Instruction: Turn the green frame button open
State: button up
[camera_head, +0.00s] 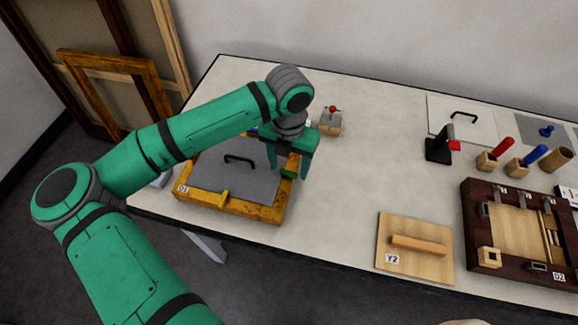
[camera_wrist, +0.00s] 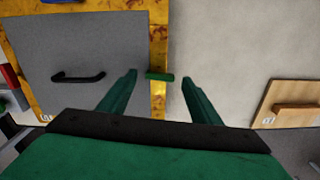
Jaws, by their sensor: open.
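The green frame button (camera_wrist: 160,77) sits on the right rail of the yellow frame in the wrist view. In the head view the green button (camera_head: 288,174) shows just beside my fingers. The yellow gilt frame D1 (camera_head: 232,206) holds a grey panel (camera_head: 215,182) with a black handle (camera_head: 240,159). My gripper (camera_wrist: 159,82) is open, with one finger on each side of the button; I cannot tell whether either touches it. My gripper also shows in the head view (camera_head: 288,168).
A yellow button (camera_head: 224,198) is on the frame's front rail. A small block with a red knob (camera_head: 331,121) stands behind my gripper. Board Y2 (camera_head: 414,262) and dark frame D2 (camera_head: 480,245) lie to the right. The table between is clear.

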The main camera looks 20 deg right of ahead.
jog(key=shift+f, duration=0.65)
jog(key=c, duration=1.1)
jog(key=shift+o, duration=0.3)
